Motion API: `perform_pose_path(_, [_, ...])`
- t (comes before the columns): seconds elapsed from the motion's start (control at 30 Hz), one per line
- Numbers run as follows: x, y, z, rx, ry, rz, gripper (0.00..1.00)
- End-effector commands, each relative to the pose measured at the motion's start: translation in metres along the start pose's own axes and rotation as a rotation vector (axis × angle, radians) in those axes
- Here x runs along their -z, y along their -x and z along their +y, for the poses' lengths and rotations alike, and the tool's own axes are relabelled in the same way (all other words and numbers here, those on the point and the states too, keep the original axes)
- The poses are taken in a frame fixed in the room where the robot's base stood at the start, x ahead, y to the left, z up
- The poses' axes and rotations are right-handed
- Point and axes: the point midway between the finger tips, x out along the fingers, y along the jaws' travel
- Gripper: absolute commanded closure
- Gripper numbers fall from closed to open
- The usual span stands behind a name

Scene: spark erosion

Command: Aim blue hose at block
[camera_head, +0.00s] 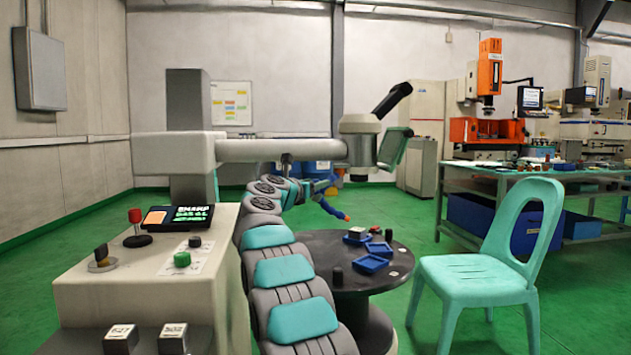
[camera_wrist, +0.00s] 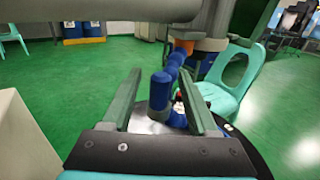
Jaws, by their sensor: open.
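The wrist view does not show this block clearly.
The round table (camera_head: 318,247) also holds blue trays (camera_head: 370,264) and small dark pieces. A control console (camera_head: 150,280) stands left of my arm. A teal chair (camera_head: 480,275) stands right of the table. The machine head (camera_head: 360,135) overhangs the work area.

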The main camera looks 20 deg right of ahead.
Motion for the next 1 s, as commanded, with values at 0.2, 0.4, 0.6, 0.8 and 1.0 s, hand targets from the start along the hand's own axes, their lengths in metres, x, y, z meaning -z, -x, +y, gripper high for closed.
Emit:
perform_pose_path(0.2, [0.0001,-0.0063,0.0,0.0,0.0,0.0,0.4])
perform_pose_path(0.4, [-0.0001,-0.0062,-0.0002,0.0,0.0,-0.001,0.4])
perform_pose_path(0.6, [-0.0002,-0.0061,-0.0002,0.0,0.0,-0.001,0.61])
perform_pose_path(0.8, [-0.0002,-0.006,-0.0002,0.0,0.0,-0.001,0.83])
perform_pose_path(1.0, [-0.0001,-0.006,-0.0002,0.0,0.0,0.0,1.0])
